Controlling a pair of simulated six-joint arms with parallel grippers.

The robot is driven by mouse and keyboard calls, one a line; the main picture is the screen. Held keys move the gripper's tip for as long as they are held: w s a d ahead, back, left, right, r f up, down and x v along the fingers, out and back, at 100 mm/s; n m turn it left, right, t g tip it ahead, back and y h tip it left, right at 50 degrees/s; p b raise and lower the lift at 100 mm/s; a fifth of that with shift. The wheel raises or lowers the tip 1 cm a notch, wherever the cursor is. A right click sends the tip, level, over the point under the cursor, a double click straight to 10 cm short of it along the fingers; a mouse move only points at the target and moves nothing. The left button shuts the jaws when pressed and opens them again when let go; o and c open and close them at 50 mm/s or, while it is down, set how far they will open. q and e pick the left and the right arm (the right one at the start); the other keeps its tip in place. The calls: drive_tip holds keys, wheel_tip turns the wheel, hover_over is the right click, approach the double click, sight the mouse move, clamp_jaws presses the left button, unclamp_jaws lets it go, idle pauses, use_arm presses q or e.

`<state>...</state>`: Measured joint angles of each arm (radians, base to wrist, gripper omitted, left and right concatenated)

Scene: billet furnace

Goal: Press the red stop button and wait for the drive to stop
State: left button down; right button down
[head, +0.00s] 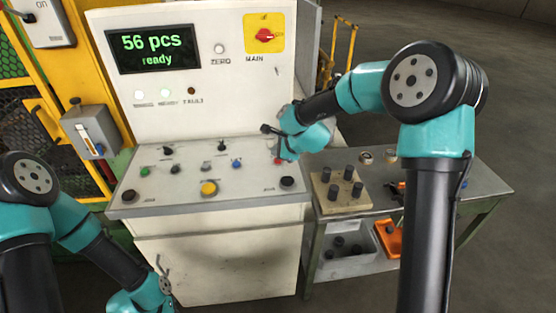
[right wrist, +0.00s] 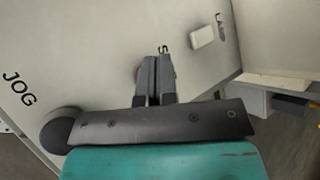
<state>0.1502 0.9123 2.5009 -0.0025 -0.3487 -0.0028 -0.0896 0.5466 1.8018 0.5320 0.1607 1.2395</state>
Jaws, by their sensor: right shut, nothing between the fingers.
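The red stop button (head: 279,161) shows only as a small red patch on the right of the sloping console, mostly hidden by my right gripper (head: 282,156). In the right wrist view, my right gripper (right wrist: 158,62) is shut and empty, with its fingertips pointing at the panel. They cover most of a round control behind them; I cannot tell whether they touch it. The display (head: 153,49) reads "56 pcs ready" in green.
The console (head: 215,209) also has a yellow button (head: 209,188) and a black jog button (head: 287,182), which shows in the right wrist view (right wrist: 60,130). A red MAIN switch (head: 264,36) is above. A side table (head: 480,184) with a peg block (head: 325,197) stands right.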

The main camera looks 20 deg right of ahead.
drive_tip(key=shift+f, duration=0.1)
drive_tip(key=shift+f, duration=0.35)
drive_tip(key=shift+f, duration=0.4)
idle(0.7)
idle(0.4)
drive_tip(key=shift+r, duration=0.85)
drive_tip(key=shift+r, duration=2.5)
